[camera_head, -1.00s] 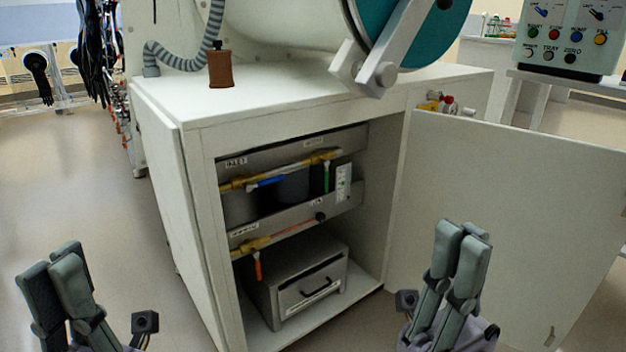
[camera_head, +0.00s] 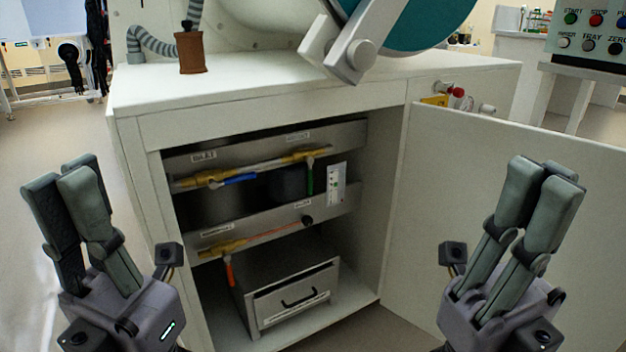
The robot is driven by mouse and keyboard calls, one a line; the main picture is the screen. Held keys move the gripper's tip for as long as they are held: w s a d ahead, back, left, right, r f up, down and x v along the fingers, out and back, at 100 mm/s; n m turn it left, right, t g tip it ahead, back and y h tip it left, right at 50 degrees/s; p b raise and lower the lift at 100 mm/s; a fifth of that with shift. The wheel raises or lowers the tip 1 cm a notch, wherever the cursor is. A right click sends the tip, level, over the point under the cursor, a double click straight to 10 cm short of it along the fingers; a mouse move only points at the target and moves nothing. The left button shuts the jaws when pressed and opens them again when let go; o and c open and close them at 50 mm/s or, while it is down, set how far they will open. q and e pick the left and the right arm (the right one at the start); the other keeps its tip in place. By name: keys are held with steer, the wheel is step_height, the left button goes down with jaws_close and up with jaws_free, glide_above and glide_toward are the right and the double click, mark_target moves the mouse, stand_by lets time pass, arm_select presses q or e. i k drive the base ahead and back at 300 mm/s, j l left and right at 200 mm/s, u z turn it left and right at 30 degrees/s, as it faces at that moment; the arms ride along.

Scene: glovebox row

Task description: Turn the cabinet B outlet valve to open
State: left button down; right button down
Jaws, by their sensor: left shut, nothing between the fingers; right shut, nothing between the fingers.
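The open cabinet (camera_head: 140,170) stands ahead of me; no letter shows on it. Its upper brass pipe (camera_head: 262,167) carries a blue lever (camera_head: 238,179) lying along the pipe and a green lever (camera_head: 310,180) hanging down. The lower brass pipe (camera_head: 222,248) has an orange lever (camera_head: 229,270) hanging down. The upper left label seems to read INLET; the other labels are too small to read, so I cannot tell which valve is the outlet. My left gripper (camera_head: 65,170) is shut and empty, left of the cabinet. My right gripper (camera_head: 545,170) is shut and empty, in front of the door.
The cabinet door (camera_head: 500,160) is swung open to the right. A grey drawer box (camera_head: 292,295) sits on the cabinet floor. A brown bottle (camera_head: 190,52) stands on top, beside a striped hose (camera_head: 150,42). A red-knobbed fitting (camera_head: 458,92) is behind the door.

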mark_target(309, 160)
steer(key=i+j+z, duration=0.1)
steer(key=i, duration=0.35)
steer(key=i+j+z, duration=0.1)
steer(key=i, duration=0.35)
